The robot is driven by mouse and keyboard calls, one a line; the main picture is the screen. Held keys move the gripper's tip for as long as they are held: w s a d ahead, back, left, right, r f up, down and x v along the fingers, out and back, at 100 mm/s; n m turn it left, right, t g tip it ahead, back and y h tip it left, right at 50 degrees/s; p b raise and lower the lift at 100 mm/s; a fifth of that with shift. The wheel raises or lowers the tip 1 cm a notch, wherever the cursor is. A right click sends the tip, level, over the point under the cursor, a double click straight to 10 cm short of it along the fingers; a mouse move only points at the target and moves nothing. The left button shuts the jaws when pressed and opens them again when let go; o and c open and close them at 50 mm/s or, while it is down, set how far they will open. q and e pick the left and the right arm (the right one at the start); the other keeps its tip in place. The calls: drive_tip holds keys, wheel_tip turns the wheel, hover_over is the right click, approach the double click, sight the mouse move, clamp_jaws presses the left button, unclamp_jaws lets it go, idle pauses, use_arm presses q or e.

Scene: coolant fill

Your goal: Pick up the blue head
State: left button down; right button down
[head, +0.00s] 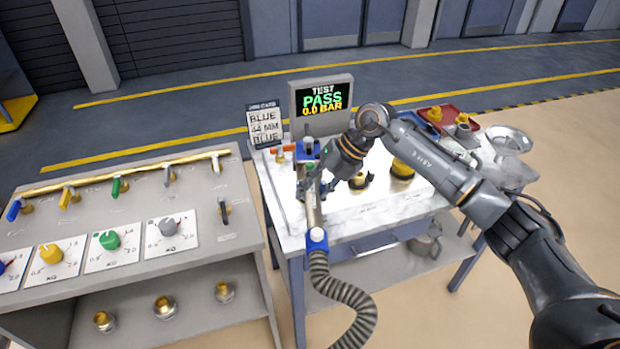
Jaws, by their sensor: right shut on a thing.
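The blue head (317,237) appears to be the metal tube with a blue collar at the end of a ribbed grey hose (343,292). It stands over the front left part of the white-topped table, with the hose hanging down past the table's front edge. My right gripper (314,188) reaches in from the right and is shut at the upper part of this tube. The fingers partly hide where they grip. A blue block-like part (306,150) shows just behind the gripper. My left gripper is not in view.
A screen (322,100) reads "TEST PASS 0.0 BAR", beside a card (265,124) reading "BLUE 44 MM BLUE". Yellow-and-black fittings (402,170) stand right of the gripper. A grey valve bench (130,215) is left.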

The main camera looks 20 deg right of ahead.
drive_tip(key=shift+w+r, duration=0.15)
drive_tip(key=shift+r, duration=0.1)
